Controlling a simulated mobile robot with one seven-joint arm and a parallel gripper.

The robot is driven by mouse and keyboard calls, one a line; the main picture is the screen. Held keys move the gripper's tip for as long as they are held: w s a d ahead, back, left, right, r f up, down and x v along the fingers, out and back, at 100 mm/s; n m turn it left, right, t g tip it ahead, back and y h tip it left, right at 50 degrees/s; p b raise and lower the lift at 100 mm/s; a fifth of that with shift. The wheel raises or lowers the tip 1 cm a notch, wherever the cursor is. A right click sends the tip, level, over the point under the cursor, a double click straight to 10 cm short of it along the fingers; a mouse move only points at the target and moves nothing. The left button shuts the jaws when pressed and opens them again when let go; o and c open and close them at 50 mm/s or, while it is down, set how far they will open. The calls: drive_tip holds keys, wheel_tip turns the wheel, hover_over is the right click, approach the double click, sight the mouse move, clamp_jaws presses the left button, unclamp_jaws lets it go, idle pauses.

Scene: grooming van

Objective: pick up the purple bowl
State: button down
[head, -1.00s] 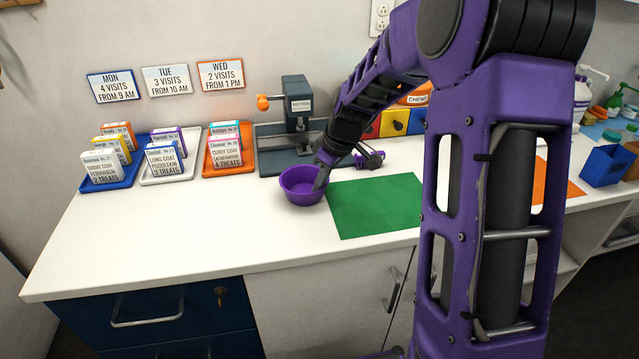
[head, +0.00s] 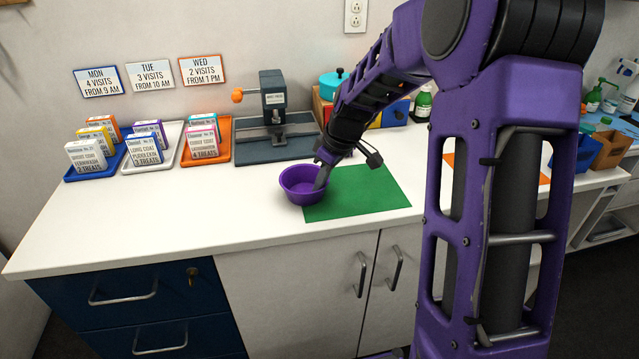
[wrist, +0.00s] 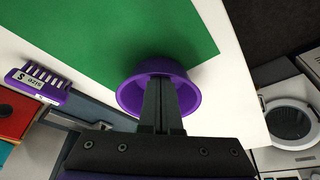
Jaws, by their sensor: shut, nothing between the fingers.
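The purple bowl (head: 298,186) stands upright on the white counter, at the left edge of the green mat (head: 368,194). My gripper (head: 322,180) is at the bowl's right side in the head view, with its fingertips at or inside the rim. In the wrist view the shut fingers (wrist: 161,100) lie across the bowl (wrist: 128,97), hiding its middle. Nothing shows between the fingers. I cannot tell whether they touch the bowl. The bowl sits on the counter, not held.
A dark press (head: 273,110) stands behind the bowl. Blue, white and orange trays (head: 219,155) with treat boxes stand at the back left. A purple brush (wrist: 38,84) lies near the mat. The counter's front left is clear.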

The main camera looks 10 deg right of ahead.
drive_tip(key=s+d+b, duration=0.1)
drive_tip(key=s+d, duration=0.4)
drive_tip(key=shift+s+d, duration=0.1)
drive_tip(key=shift+s, duration=0.05)
